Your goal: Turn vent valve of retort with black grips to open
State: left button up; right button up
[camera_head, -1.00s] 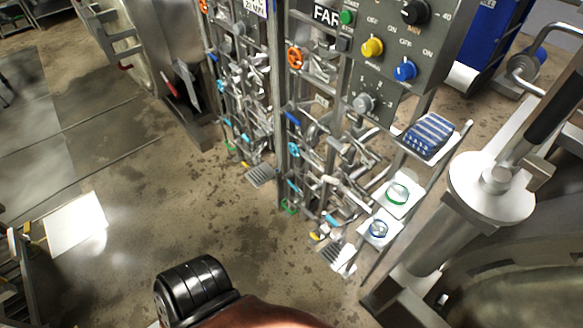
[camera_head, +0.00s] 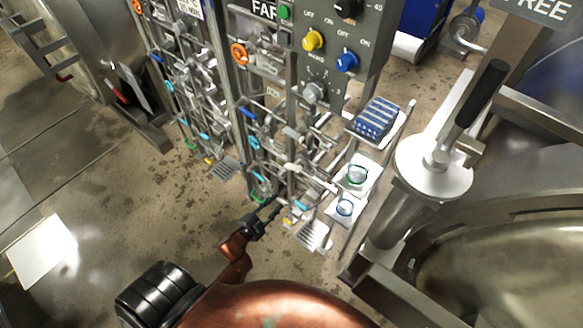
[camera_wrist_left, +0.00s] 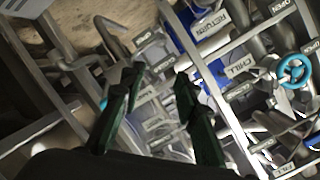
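My left gripper (camera_head: 265,215) reaches in from the bottom of the head view, beside the lower front of the near pipe rack (camera_head: 243,150). In the left wrist view my left gripper (camera_wrist_left: 155,85) has its two dark fingers spread with nothing between them, over labelled pipes and valves. A black-gripped lever (camera_head: 481,93) stands by a pale round cap on the retort (camera_head: 500,245) at the right. An orange handwheel (camera_head: 240,53) is high on the rack. A teal handwheel (camera_wrist_left: 294,71) shows in the wrist view. I cannot tell which valve is the vent. My right gripper is not visible.
A grey control panel (camera_head: 368,40) with coloured knobs is above the rack. A shelf holds a blue striped pack (camera_head: 376,118) between rack and retort. A second pipe rack (camera_head: 190,100) stands further left. The stained floor (camera_head: 110,215) at left is mostly open.

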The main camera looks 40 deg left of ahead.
aim_at(292, 169)
pick_arm(q)
jog(key=w+d+r+m+t+h, duration=0.1)
jog(key=w+r+m+t, duration=0.25)
jog(key=r, duration=1.15)
jog(key=shift+n+g, duration=0.25)
jog(key=shift+g, duration=0.1)
jog(key=w, duration=0.6)
jog(key=shift+d+f, duration=0.25)
jog(key=shift+w, duration=0.7)
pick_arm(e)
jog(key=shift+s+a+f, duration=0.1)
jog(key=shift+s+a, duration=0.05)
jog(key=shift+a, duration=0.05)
pick_arm(q)
jog(key=shift+c, duration=0.4)
jog(key=c, duration=0.6)
grip_shut()
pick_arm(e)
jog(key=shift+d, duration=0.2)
